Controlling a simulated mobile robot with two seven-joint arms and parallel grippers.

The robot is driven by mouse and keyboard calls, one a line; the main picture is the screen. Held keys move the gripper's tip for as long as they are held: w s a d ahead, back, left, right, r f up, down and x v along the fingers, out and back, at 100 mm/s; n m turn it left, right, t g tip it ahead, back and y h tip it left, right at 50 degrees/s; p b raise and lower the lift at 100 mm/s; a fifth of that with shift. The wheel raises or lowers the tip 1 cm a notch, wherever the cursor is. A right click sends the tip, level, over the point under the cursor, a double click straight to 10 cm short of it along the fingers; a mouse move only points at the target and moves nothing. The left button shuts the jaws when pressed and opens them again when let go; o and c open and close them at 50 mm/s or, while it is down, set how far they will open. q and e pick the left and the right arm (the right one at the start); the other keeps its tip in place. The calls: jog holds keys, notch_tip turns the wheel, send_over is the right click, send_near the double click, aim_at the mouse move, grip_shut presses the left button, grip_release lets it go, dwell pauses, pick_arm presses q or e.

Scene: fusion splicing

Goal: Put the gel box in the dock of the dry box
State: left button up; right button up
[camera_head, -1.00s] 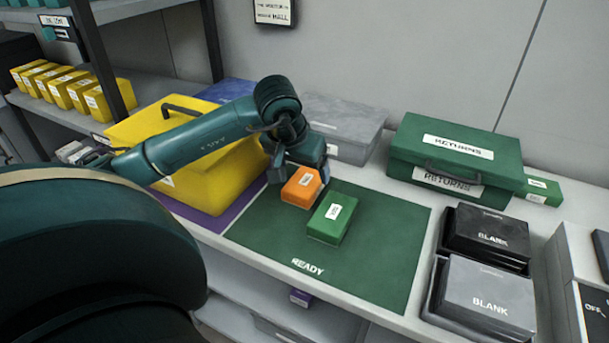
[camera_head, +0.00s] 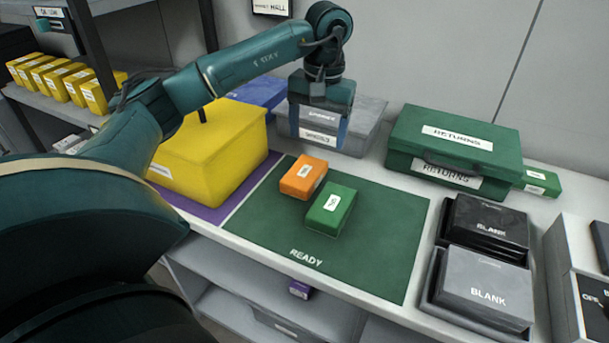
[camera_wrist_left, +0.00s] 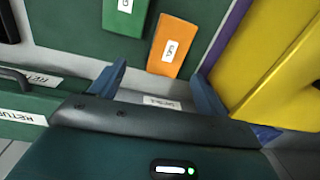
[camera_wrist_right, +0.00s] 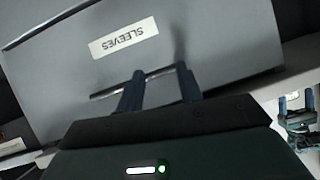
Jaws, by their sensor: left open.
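The labels on an orange box (camera_head: 304,178) and a green box (camera_head: 332,209) are too small to read surely, so I cannot tell which is the gel box. Both lie side by side on the green READY mat; they also show in the left wrist view, orange (camera_wrist_left: 174,47) and green (camera_wrist_left: 125,15). No dock or dry box is clearly marked. My left gripper (camera_head: 319,128) is open and empty, pointing down in front of a grey case (camera_head: 363,125), behind the orange box. My right gripper (camera_wrist_right: 160,72) has its fingers apart before a grey SLEEVES box (camera_wrist_right: 225,35).
A yellow case (camera_head: 215,150) stands left of the mat (camera_head: 375,250). A green RETURNS case (camera_head: 450,145) stands at the back right. Black and grey BLANK boxes (camera_head: 487,290) stand in trays at the right. The mat's front part is clear.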

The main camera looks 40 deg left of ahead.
aim_at(306, 171)
pick_arm(q)
jog(key=shift+n+g+y, duration=0.3)
jog(key=shift+g, duration=0.3)
jog(key=f, duration=0.3)
jog(key=a+f, duration=0.1)
jog(key=f, duration=0.3)
jog(key=a+f, duration=0.1)
jog(key=f, duration=0.2)
jog(key=shift+s+a+f, duration=0.15)
jog(key=shift+s+f, duration=0.1)
jog(key=shift+c, duration=0.4)
jog(key=c, duration=0.9)
jog(key=shift+o, duration=0.2)
jog(key=shift+r, duration=0.15)
